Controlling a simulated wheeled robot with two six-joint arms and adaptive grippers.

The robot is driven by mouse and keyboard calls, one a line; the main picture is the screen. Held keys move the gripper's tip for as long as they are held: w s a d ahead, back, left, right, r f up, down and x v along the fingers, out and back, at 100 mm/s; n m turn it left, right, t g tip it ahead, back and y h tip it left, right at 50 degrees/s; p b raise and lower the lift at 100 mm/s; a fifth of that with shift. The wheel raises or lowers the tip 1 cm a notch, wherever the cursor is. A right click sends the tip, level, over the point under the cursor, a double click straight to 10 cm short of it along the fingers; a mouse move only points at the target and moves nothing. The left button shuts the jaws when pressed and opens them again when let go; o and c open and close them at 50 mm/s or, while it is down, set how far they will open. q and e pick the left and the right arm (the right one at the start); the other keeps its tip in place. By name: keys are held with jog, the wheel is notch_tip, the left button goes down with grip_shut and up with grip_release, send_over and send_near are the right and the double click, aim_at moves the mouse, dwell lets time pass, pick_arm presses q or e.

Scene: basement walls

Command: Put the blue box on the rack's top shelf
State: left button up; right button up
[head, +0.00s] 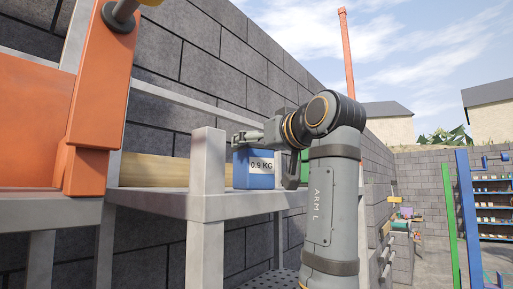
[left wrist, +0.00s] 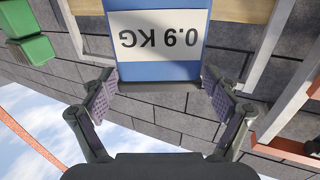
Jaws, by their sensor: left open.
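The blue box (head: 262,182) has a white "0.9 KG" label and stands upright on the grey rack's top shelf (head: 235,206). My left gripper (head: 240,137) is at the box's upper edge in the head view, and my wrist partly covers the box's right side. In the left wrist view the blue box (left wrist: 155,72) appears upside down. There the open fingers of the left gripper (left wrist: 162,95) are spread to either side of its top edge, with visible gaps and no grip. My right gripper is not in view.
A wooden beam (head: 155,170) lies on the shelf left of the box. A green box (head: 305,168) shows behind my wrist. A rack post (head: 208,160) rises left of the blue box. A large orange structure (head: 88,130) stands at the left. A block wall runs behind.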

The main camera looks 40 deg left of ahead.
pick_arm(q)
jog(key=b+v, duration=0.5)
jog(key=v, duration=0.6)
jog(key=shift+b, duration=0.4)
jog(key=shift+d, duration=0.15)
jog(key=shift+f, duration=0.1)
